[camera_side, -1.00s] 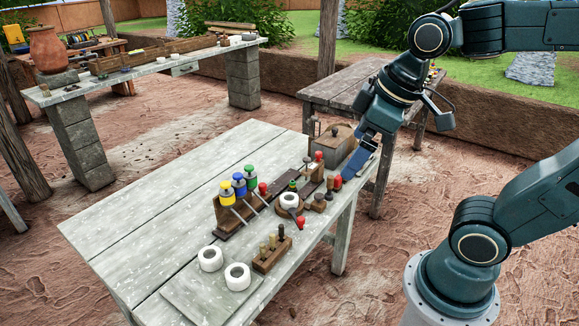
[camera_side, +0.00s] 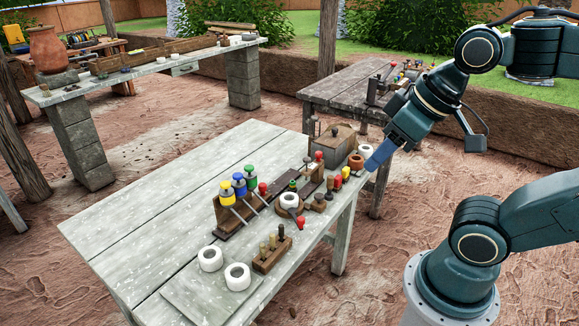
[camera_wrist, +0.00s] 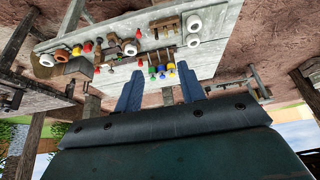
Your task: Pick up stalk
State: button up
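Nothing in view can be named as the stalk with certainty. Thin upright pegs stand in a small wooden block (camera_side: 272,252) near the table's front edge. A wooden holder (camera_side: 228,222) bears rods with yellow (camera_side: 227,194), blue (camera_side: 239,184) and green (camera_side: 251,177) heads. Red (camera_side: 337,182) and yellow (camera_side: 346,172) small pieces stand near the table's right end. My gripper (camera_side: 370,168) is beside that end, apart from the pieces as far as I can tell. In the wrist view my gripper (camera_wrist: 160,70) has its two fingers spread, with nothing between them.
White rings (camera_side: 210,258) lie at the table's (camera_side: 140,215) near end; another (camera_side: 289,200) sits mid-table. A lidded box (camera_side: 335,141) and a brown pot (camera_side: 356,162) stand at the right end. A darker table (camera_side: 335,90) is behind. The left tabletop is bare.

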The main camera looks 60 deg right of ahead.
jog(key=n+g, duration=0.6)
jog(key=n, duration=1.2)
send_over(272, 234)
notch_tip(272, 234, down, 18)
jog(key=shift+a+f, duration=0.2)
jog(key=shift+f, duration=0.3)
jog(key=shift+f, duration=4.3)
jog(key=shift+d+f, duration=0.15)
jog(key=shift+f, duration=2.45)
